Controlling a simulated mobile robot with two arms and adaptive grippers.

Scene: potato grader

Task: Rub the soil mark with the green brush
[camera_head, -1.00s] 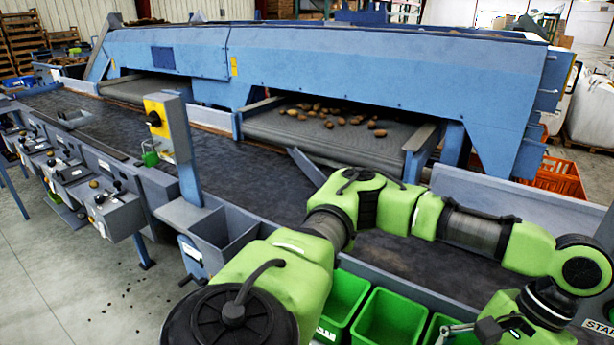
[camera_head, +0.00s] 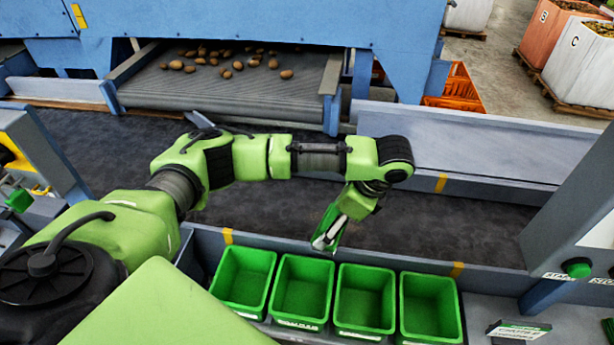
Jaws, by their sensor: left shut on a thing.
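My left gripper (camera_head: 324,240) comes in from the left over the dark belt and points down, just behind the row of green bins. It is shut on a narrow green thing (camera_head: 329,222), which looks like the green brush. The fingers hide part of it, and its bristles cannot be made out. It appears to hang above the belt's near edge. I cannot pick out a soil mark in this view. My right gripper is not in view.
Several green bins (camera_head: 244,313) stand along the near side of the dark belt (camera_head: 455,230). Potatoes lie on the grey roller conveyor (camera_head: 225,92) behind. A post with a green button (camera_head: 577,268) stands at right. The belt right of my gripper is clear.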

